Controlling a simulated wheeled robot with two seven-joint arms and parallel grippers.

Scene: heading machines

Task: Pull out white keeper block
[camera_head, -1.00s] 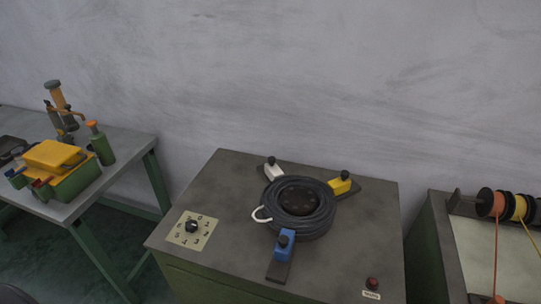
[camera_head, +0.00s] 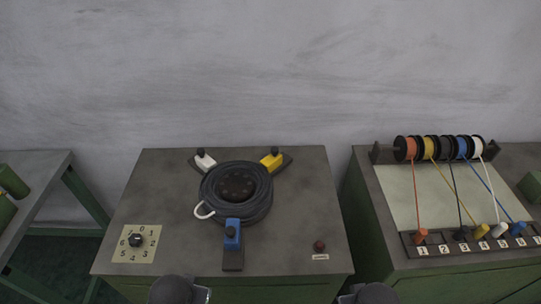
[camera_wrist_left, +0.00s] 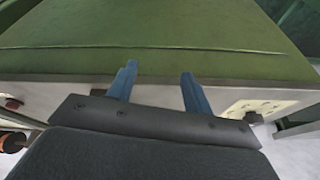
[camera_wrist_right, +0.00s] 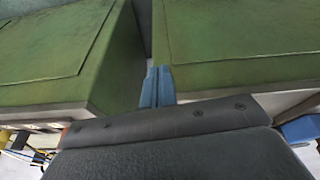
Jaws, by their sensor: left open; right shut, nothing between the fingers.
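The white keeper block (camera_head: 204,162) sits at the back left of the black cable coil (camera_head: 250,208) on the middle machine, with a dark knob on top. A yellow keeper block (camera_head: 271,161) is at the back right and a blue keeper block (camera_head: 232,236) at the front. In the left wrist view my left gripper (camera_wrist_left: 158,80) is open and empty in front of the green cabinet. In the right wrist view my right gripper (camera_wrist_right: 158,72) is shut and empty. The head view shows only dark parts of my arms at its bottom edge, not the fingers.
A numbered dial (camera_head: 136,240) and a red button (camera_head: 319,246) are on the machine top. A white cable end (camera_head: 203,210) sticks out of the coil. At right a bench carries wire spools (camera_head: 404,148) and numbered plugs. A gap separates the two machines.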

